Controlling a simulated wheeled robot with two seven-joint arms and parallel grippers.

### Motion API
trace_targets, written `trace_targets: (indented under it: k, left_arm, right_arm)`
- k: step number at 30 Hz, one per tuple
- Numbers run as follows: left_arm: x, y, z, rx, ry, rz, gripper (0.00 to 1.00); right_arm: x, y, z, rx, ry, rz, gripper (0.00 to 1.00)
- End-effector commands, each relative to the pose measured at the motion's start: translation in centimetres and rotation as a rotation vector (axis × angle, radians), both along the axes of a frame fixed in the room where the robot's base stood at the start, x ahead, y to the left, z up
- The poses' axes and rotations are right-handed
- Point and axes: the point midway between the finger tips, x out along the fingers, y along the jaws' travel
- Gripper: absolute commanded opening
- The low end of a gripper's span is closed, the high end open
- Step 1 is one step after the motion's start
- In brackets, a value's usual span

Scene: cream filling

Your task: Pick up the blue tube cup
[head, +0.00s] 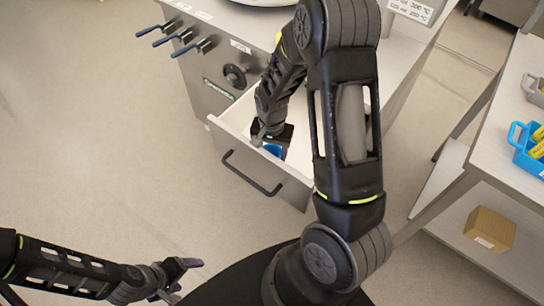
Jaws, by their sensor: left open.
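The blue tube cup (273,150) shows only as a small blue patch inside the open drawer (232,127). My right gripper (272,138) reaches down into the drawer right at the blue patch and hides most of it. I cannot tell whether its fingers are closed on the cup or only around or above it. My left gripper (184,276) is open and empty at the lower left, over the floor and well away from the drawer.
The drawer's dark handle (250,175) faces me. The steel machine (215,60) has several levers at its left. A table on the right holds a blue basket (528,152) with yellow items. A cardboard box (490,229) sits on its lower shelf. Floor at left is clear.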

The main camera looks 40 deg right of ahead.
Motion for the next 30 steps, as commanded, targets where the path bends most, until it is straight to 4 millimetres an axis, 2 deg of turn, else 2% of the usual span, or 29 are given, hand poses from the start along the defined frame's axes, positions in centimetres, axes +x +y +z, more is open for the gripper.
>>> trace_targets:
  k: [1, 5, 14, 19, 26, 30]
  left_arm:
    - [0.0, 0.0, 0.0, 0.0, 0.0, 0.0, 0.79]
    - [0.0, 0.0, 0.0, 0.0, 0.0, 0.0, 0.79]
    - [0.0, 0.0, 0.0, 0.0, 0.0, 0.0, 0.79]
    - [0.0, 0.0, 0.0, 0.0, 0.0, 0.0, 0.79]
    - [0.0, 0.0, 0.2, 0.0, 0.0, 0.0, 0.79]
    - [0.0, 0.0, 0.3, 0.0, 0.0, 0.0, 0.79]
  right_arm:
    - [0.0, 0.0, 0.0, 0.0, 0.0, 0.0, 0.24]
    - [0.0, 0.0, 0.0, 0.0, 0.0, 0.0, 0.14]
    - [0.0, 0.0, 0.2, 0.0, -0.001, 0.0, 0.14]
    - [0.1, 0.0, 1.0, 0.0, -0.001, 0.0, 0.14]
    - [0.1, 0.0, 4.2, 0.0, -0.004, 0.0, 0.14]
    - [0.2, 0.0, 7.4, 0.001, -0.009, 0.0, 0.14]
